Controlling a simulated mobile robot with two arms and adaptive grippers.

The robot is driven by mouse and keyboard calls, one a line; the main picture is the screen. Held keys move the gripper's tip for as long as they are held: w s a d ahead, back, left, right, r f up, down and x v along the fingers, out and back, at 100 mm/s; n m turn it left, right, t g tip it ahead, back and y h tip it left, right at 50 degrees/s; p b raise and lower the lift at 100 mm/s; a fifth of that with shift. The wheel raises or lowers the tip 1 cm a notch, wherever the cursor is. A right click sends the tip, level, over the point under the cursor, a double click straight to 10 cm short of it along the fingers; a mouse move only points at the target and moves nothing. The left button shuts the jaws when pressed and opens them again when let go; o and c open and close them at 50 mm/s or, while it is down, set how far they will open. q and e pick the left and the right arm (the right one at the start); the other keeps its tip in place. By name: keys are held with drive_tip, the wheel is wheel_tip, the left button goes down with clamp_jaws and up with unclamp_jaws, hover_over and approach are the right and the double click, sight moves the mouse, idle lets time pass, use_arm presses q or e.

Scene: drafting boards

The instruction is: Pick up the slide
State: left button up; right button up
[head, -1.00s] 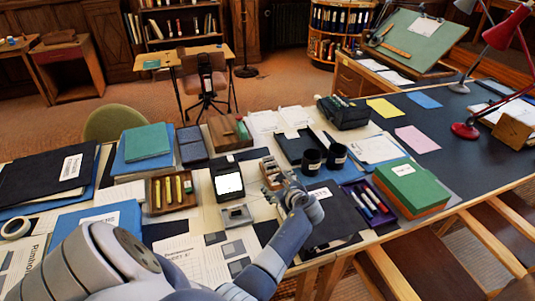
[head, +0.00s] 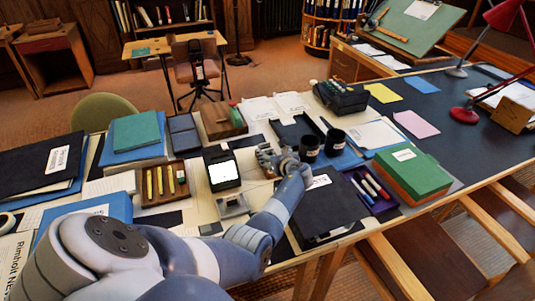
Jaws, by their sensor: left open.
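No slide can be told apart for certain at this size. My left gripper (head: 268,158) is open over the middle of the desk, just left of two black cups. It partly covers a small wooden holder (head: 266,172), and what lies in or beside that holder is hidden. A dark device with a lit white panel (head: 222,173) lies left of the gripper. My right gripper is not in view.
Black cups (head: 309,148) stand close right of the gripper. A purple tray of markers (head: 372,190), a green box (head: 408,169) and a black folder (head: 327,205) lie to the right. A wooden tray with yellow sticks (head: 164,183) lies left.

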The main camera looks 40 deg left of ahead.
sight(268, 150)
use_arm(q)
drive_tip(key=b+x, duration=0.1)
drive_tip(key=x, duration=0.2)
drive_tip(key=shift+a+f, duration=0.2)
drive_tip(key=shift+f, duration=0.1)
drive_tip(key=shift+w+a+b, duration=0.2)
drive_tip(key=shift+a+b, duration=0.1)
drive_tip(key=shift+b, duration=0.1)
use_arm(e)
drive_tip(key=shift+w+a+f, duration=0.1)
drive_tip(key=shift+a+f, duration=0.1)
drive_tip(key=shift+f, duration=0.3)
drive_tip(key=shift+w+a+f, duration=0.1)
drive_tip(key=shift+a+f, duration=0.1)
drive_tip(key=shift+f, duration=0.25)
use_arm(q)
drive_tip(key=shift+c, duration=0.3)
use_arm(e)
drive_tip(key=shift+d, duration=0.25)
use_arm(q)
drive_tip(key=c, duration=0.7)
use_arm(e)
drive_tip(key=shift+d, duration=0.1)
